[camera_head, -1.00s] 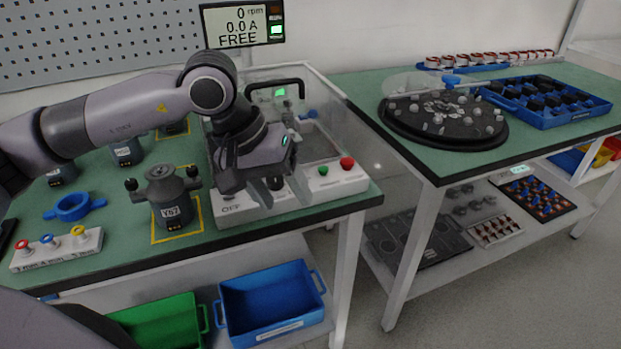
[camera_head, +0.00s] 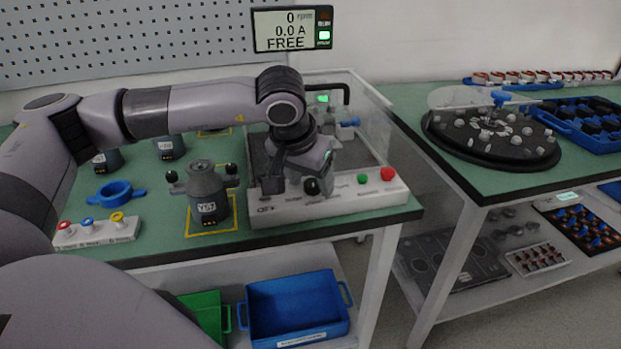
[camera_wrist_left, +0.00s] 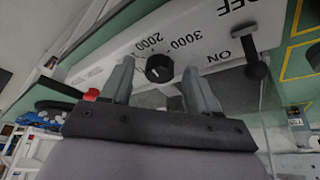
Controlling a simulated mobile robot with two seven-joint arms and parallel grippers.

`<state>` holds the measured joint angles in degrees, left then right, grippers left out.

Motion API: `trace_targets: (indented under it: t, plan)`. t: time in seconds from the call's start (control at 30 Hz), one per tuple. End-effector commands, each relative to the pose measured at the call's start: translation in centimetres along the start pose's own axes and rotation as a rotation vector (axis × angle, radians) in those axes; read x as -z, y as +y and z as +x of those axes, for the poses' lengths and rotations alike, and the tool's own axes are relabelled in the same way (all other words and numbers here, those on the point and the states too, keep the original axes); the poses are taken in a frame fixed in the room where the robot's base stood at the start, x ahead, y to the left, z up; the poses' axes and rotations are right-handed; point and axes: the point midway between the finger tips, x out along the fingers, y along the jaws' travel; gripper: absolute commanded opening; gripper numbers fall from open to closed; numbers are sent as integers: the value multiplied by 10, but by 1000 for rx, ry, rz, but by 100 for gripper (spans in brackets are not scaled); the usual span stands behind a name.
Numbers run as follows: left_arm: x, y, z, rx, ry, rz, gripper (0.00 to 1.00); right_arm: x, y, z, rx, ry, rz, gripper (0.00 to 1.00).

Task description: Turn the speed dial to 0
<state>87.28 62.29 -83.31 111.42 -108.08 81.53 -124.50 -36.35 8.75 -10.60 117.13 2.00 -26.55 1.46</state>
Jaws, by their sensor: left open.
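The speed dial (camera_wrist_left: 158,68) is a round black knob with a white mark, on a white panel printed 2000 and 3000. In the head view the dial (camera_head: 312,187) is a dark round shape beside my left gripper (camera_head: 294,184). In the left wrist view my left gripper (camera_wrist_left: 157,85) is open, its two fingers on either side of the dial. I cannot tell whether they touch it. The number facing the mark is unclear. The white control panel (camera_head: 340,205) runs along the bench's front edge. My right gripper is not in view.
A black ON/OFF lever (camera_wrist_left: 256,67) stands beside the dial. Green (camera_head: 362,179) and red (camera_head: 387,174) buttons sit on the panel's right. A grey motor (camera_head: 207,195) stands left of it. A clear-walled enclosure is behind. The display (camera_head: 292,30) reads 0 rpm, 0.0 A, FREE.

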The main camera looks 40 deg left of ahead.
Motion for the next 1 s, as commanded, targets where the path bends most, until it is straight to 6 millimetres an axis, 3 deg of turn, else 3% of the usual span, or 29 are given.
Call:
trace_targets:
  t: [0.2,0.4,0.73,1.0]
  plan:
    - [0,0,1,-1,0,0,60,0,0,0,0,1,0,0]
    - [0,0,1,-1,0,-1,4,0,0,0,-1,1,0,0]
    - [0,1,1,13,0,-34,4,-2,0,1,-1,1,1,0]
    - [0,3,2,73,-1,-178,4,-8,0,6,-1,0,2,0]
